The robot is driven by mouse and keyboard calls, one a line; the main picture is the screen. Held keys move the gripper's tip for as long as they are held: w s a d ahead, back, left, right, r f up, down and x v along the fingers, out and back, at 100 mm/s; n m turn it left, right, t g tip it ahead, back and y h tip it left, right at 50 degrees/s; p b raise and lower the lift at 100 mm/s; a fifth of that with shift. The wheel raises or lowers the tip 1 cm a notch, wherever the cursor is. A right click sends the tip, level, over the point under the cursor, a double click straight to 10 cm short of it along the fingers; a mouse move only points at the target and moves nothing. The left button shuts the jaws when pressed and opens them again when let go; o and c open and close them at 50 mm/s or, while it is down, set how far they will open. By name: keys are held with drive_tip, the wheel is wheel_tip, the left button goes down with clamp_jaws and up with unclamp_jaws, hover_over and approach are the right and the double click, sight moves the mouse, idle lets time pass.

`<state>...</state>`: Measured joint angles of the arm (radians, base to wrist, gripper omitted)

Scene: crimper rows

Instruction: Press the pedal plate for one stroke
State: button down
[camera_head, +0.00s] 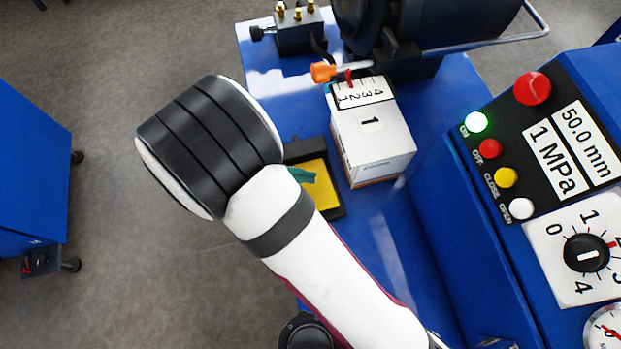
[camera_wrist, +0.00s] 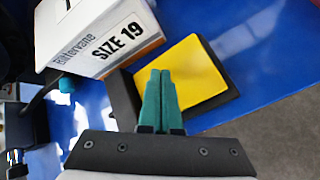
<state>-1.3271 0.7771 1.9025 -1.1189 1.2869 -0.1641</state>
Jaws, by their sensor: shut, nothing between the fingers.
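The pedal plate (camera_head: 322,188) is a yellow pad in a black frame, lying on the blue bench top; my arm hides part of it in the head view. In the wrist view the yellow plate (camera_wrist: 200,75) shows largely clear. My gripper (camera_head: 303,175) has teal fingers, shut together and empty. In the wrist view the gripper (camera_wrist: 160,78) has its tips over the plate's left part, near the black frame. I cannot tell whether the tips touch the plate or hover above it.
A white box (camera_head: 375,145) marked SIZE 19 in the wrist view (camera_wrist: 100,30) stands close beside the pedal. A blue control panel (camera_head: 525,150) with buttons, a lit green lamp and a knob is at right. Black machinery (camera_head: 400,25) stands behind. A blue cabinet (camera_head: 30,170) is at left.

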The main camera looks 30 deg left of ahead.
drive_tip(key=shift+f, duration=0.15)
idle(0.5)
drive_tip(key=shift+f, duration=0.25)
drive_tip(key=shift+s+d+f, duration=0.1)
drive_tip(key=shift+f, duration=0.7)
idle(0.8)
drive_tip(key=shift+r, duration=1.2)
drive_tip(key=shift+w+a+r, duration=0.15)
drive_tip(key=shift+r, duration=1.15)
drive_tip(key=shift+w+a+r, duration=0.15)
drive_tip(key=shift+r, duration=1.1)
